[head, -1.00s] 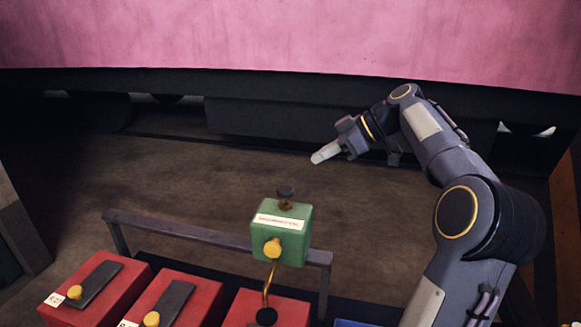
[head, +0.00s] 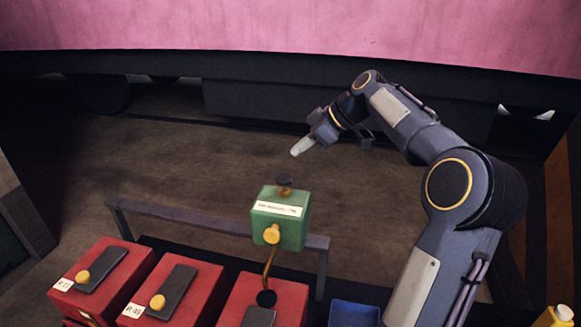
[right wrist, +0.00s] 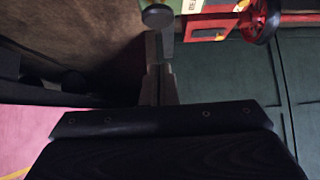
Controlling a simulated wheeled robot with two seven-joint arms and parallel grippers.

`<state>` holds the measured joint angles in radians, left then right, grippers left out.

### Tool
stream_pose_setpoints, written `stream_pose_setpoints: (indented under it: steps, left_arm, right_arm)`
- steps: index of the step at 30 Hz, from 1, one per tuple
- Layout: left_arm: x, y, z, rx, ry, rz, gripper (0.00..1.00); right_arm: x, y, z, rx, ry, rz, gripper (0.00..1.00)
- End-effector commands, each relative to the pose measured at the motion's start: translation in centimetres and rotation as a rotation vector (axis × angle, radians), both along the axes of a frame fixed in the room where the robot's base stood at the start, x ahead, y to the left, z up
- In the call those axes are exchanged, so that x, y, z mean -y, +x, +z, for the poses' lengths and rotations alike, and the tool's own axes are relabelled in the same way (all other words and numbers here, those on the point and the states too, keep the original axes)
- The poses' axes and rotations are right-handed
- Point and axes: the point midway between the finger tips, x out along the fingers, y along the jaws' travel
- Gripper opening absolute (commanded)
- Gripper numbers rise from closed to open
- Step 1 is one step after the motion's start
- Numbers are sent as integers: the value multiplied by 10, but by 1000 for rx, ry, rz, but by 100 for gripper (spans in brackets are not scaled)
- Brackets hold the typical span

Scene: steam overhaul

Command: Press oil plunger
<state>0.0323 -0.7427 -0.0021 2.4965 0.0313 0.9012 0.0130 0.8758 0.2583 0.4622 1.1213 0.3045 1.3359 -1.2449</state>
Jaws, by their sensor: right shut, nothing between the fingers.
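A green oil box (head: 281,226) with a white label and a yellow knob on its front stands above a rail. A dark, round-capped plunger (head: 284,181) sticks up from its top. My right gripper (head: 297,152) is shut and empty, its pale fingertips above and slightly right of the plunger cap in the head view, with a visible gap. In the right wrist view the shut fingers (right wrist: 158,85) point towards a grey round cap (right wrist: 158,16), apparently the plunger. My left gripper is not in view.
Red boxes (head: 180,291) with dark lids and yellow knobs line the front below the rail (head: 180,226). A blue bin (head: 354,313) and a yellow container (head: 556,316) are at the lower right. A red wheel (right wrist: 262,20) shows in the right wrist view. Floor behind the rail is clear.

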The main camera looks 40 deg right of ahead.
Motion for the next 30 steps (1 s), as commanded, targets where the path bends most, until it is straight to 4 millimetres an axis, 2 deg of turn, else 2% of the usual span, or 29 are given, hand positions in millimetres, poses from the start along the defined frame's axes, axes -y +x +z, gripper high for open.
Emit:
stream_pose_setpoints:
  steps: [5, 12, 17, 26, 30]
  left_arm:
    - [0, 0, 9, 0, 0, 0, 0]
    - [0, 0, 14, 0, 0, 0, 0]
    - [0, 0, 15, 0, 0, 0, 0]
    - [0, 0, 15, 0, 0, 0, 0]
    - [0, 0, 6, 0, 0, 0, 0]
  right_arm:
    - [-18, 21, -26, -3, 2, 4, 0]
    - [-17, 21, -58, -1, 1, 0, 0]
    - [-17, 21, -66, 0, -1, -1, 0]
    - [-17, 21, -67, 0, -1, -1, 0]
    - [-17, 21, -75, 0, -1, 1, 0]
